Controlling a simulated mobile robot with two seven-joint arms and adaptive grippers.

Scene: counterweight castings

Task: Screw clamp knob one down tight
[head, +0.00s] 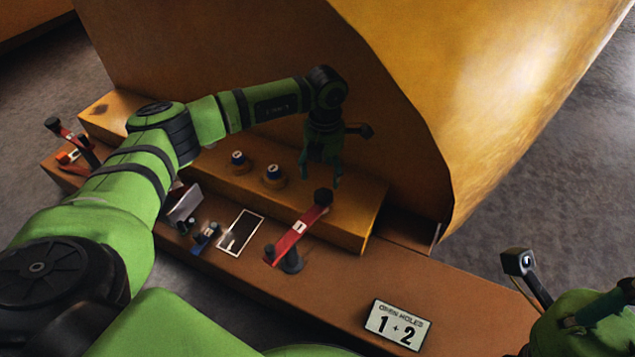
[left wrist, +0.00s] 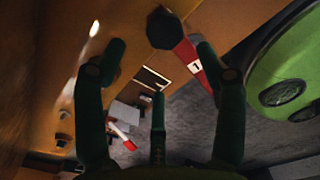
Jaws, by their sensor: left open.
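Clamp knob one is a black knob (head: 323,197) at the upper end of a red clamp bar (head: 297,238) marked 1, beside the ochre block. My left gripper (head: 324,184) points down just above the knob, open and empty. In the left wrist view, the knob (left wrist: 164,30) shows between the open fingertips, slightly beyond them, with the red bar (left wrist: 188,58) running off to its right. I cannot tell whether the fingers touch the knob.
Two dark-capped pegs (head: 273,175) stand on the ochre block. Another clamp with a black knob (head: 52,124) is at the far left. A white-framed dark panel (head: 240,232) and a sign (head: 397,324) reading "OPEN HOLES 1 + 2" lie in front. A large yellow casting (head: 480,90) rises behind.

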